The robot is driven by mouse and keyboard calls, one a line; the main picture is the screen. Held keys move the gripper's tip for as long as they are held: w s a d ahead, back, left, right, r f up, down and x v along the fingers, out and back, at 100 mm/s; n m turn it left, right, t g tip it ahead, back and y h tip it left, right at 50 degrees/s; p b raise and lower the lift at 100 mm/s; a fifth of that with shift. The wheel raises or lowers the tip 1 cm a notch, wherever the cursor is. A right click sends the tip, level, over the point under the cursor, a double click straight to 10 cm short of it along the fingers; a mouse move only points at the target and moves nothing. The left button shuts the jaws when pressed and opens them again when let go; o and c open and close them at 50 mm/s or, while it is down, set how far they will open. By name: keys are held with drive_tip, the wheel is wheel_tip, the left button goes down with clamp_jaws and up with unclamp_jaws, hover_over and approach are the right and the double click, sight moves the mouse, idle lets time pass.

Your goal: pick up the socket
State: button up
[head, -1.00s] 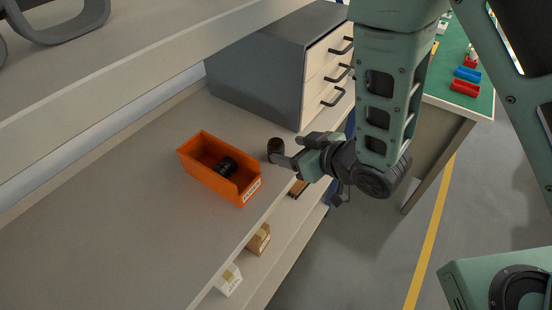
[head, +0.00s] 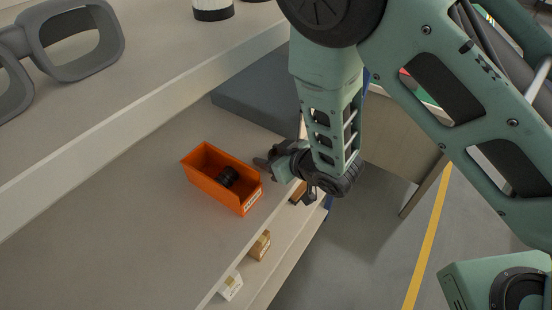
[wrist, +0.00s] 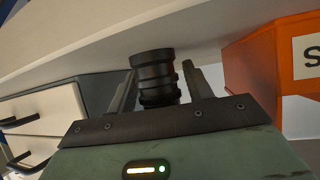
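A black ribbed socket (wrist: 156,78) stands between the two fingers of my gripper (wrist: 160,82) in the wrist view. The fingers are apart on either side of it, with a narrow gap at the right finger; contact at the left finger is hard to judge. In the head view my gripper (head: 268,163) is just right of the orange bin, low over the shelf, and the socket there cannot be told apart from the dark fingers. Another black ribbed part (head: 228,177) lies inside the orange bin (head: 206,186), which has a white label.
The orange bin also shows close on the right in the wrist view (wrist: 262,75). A grey drawer cabinet (head: 245,98) stands behind my gripper. Small boxes (head: 260,245) are on a lower shelf. An upper shelf (head: 150,80) overhangs the left. The shelf in front of the bin is clear.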

drive_tip(key=c, duration=0.7)
drive_tip(key=shift+r, duration=0.15)
